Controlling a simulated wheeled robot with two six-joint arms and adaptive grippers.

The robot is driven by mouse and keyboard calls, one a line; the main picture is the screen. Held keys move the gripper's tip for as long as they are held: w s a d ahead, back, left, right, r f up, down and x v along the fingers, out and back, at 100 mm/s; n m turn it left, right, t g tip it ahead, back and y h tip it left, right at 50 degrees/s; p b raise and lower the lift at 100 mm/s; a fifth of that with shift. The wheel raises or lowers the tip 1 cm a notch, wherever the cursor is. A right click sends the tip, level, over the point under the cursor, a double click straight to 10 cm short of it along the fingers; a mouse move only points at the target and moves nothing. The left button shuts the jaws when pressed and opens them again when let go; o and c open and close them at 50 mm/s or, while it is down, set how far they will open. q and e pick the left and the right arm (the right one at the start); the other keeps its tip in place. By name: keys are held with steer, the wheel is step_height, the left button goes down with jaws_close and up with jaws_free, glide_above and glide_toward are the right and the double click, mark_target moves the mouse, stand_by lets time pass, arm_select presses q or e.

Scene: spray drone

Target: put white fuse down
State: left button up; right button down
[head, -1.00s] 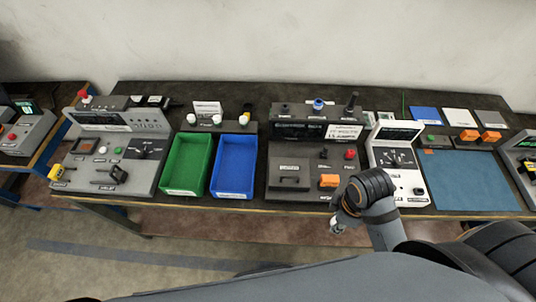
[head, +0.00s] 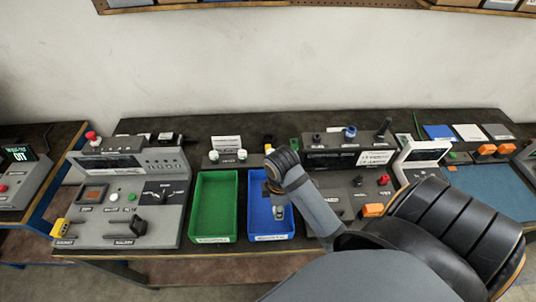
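My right arm comes in from the lower right, and its gripper (head: 279,211) hangs over the blue tray (head: 256,238). The fingers are small and partly hidden by the wrist; I cannot tell whether they are open or shut, or whether a fuse is between them. Two white-topped pieces, possibly white fuses, stand on a dark rack behind the trays: the left one (head: 213,155) and the right one (head: 242,154). My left gripper is not in view.
A green tray (head: 214,238) stands left of the blue one and looks empty. A grey control panel (head: 160,190) is to its left. A dark panel (head: 345,160) and a white meter (head: 423,153) stand to the right. A shelf edge (head: 360,3) shows at the top.

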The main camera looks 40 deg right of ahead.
steer(key=w+f, duration=0.1)
steer(key=f, duration=0.1)
steer(key=w+f, duration=0.1)
steer(key=w, duration=0.1)
steer(key=w+f+p, duration=0.1)
steer(key=f, duration=0.1)
steer(key=shift+w+d+f, duration=0.25)
steer(key=shift+w+f, duration=0.05)
steer(key=f, duration=0.3)
steer(key=shift+w+f, duration=0.15)
steer(key=shift+w, duration=0.1)
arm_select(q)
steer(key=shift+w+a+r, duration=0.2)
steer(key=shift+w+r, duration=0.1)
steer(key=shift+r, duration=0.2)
arm_select(e)
steer(key=shift+f, duration=0.1)
steer(key=shift+s, duration=0.1)
steer(key=c, duration=1)
jaws_free()
